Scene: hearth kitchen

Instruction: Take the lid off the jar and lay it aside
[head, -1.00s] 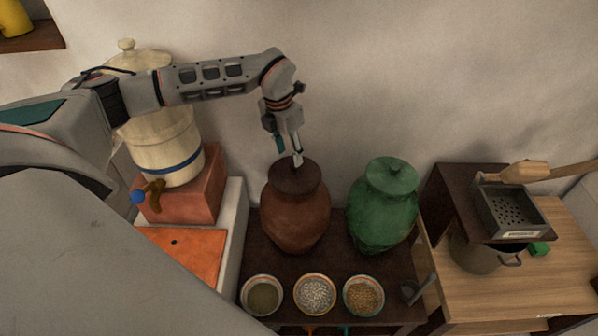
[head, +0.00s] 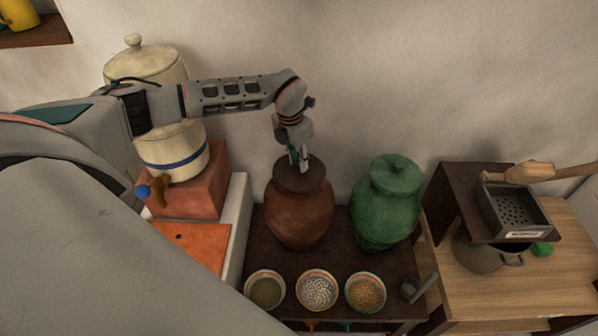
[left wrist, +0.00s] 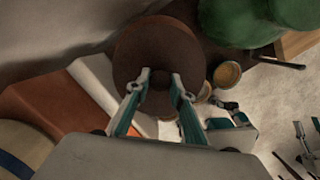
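The brown clay jar (head: 299,217) stands on the dark bench with its dark round lid (head: 286,178) on its mouth. The lid fills the middle of the left wrist view (left wrist: 135,50), with a small dark knob (left wrist: 161,81) at its centre. My left gripper (head: 299,163) points down over the lid from above. In the left wrist view its two fingertips (left wrist: 161,84) are apart, one on each side of the knob. I cannot tell whether they touch it. My right gripper is not seen in the head view.
A green lidded jar (head: 385,210) stands close on the right. Three bowls, including a middle one (head: 317,290), line the front of the bench. A cream dispenser (head: 172,150) stands behind my left arm. A wooden table (head: 550,280) with a grater box (head: 517,210) is at right.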

